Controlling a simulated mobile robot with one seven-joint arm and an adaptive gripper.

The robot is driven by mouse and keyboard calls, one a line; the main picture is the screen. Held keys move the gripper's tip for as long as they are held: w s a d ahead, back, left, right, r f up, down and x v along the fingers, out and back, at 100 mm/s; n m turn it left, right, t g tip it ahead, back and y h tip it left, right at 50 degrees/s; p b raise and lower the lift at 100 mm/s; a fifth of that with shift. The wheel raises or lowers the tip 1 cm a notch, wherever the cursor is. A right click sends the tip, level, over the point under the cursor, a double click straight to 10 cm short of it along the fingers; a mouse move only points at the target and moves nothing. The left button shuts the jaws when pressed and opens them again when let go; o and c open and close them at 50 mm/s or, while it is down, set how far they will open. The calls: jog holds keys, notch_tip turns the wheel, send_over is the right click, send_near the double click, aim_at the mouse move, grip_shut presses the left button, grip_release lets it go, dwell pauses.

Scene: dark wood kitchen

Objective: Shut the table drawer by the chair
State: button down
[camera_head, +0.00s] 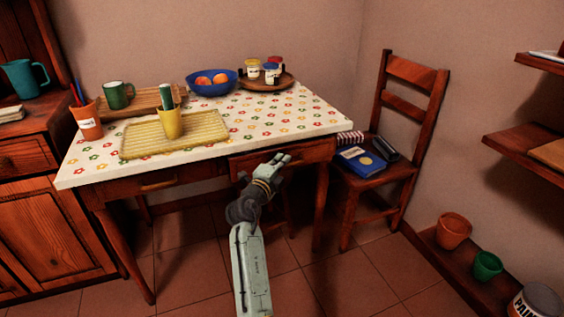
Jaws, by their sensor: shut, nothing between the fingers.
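The wooden table (310,115) has a white top with a flower pattern. Its right drawer (312,152), on the side by the wooden chair (412,104), shows its front under the table edge. It seems to stand out a little, but I cannot tell how far. My gripper (287,159) is shut and empty, with its fingertips at this drawer's front. I cannot tell whether they touch it. My gripper hides part of the drawer front and any handle there. The left drawer (185,177) has a wooden handle (158,183) and looks shut.
The chair, right of the table, bears a blue book (361,161) and a dark object (385,148). On the tabletop are a yellow tray (205,133), a blue bowl (212,88) and cups. Pots (453,230) stand low at right. The tiled floor (355,275) in front is clear.

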aim_at(273, 155)
jog(key=w+b, duration=0.1)
jog(key=b, duration=0.1)
jog(key=w+a+b, duration=0.1)
jog(key=w+b, duration=0.1)
jog(key=b, duration=0.1)
jog(key=w+b, duration=0.1)
jog(key=b, duration=0.2)
jog(key=shift+w+a+f, duration=0.25)
jog(key=shift+w, duration=0.1)
jog(key=shift+w+a+r+b, duration=0.1)
jog(key=shift+w+r+b, duration=0.05)
jog(key=shift+r+b, duration=0.2)
